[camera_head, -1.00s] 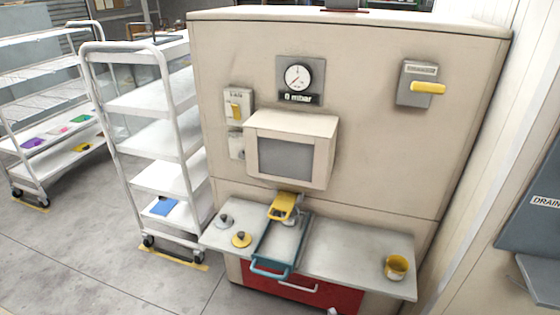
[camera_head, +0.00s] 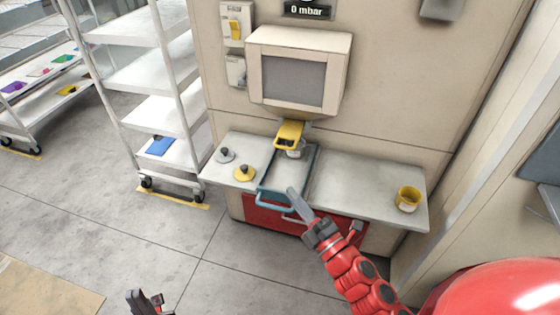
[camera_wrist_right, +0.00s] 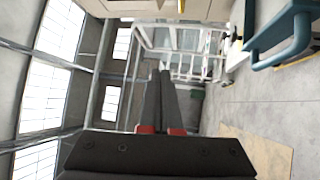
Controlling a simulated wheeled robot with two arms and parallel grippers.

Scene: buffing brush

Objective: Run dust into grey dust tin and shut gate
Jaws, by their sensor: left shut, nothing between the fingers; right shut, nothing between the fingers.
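A yellow gate (camera_head: 289,133) sticks out from the cabinet below the screen box. A tin (camera_head: 295,152), grey-white as far as it shows, stands beneath it, partly hidden. The tin stands on a grey tray (camera_head: 286,172) with a teal handle (camera_head: 275,198); the handle also shows in the right wrist view (camera_wrist_right: 290,42). A grey lid (camera_head: 225,156) and a yellow lid (camera_head: 244,174) lie left of the tray. My right gripper (camera_head: 293,194) is shut and empty by the tray's front end. My left gripper (camera_head: 147,298) is shut and empty, low over the floor. I see no dust.
A yellow tin (camera_head: 408,199) stands on the right of the counter (camera_head: 360,186). A red drawer front (camera_head: 270,219) is below the tray. A yellow lever (camera_head: 235,29) is on a wall box. A white trolley (camera_head: 165,110) stands at left. The counter between tray and yellow tin is clear.

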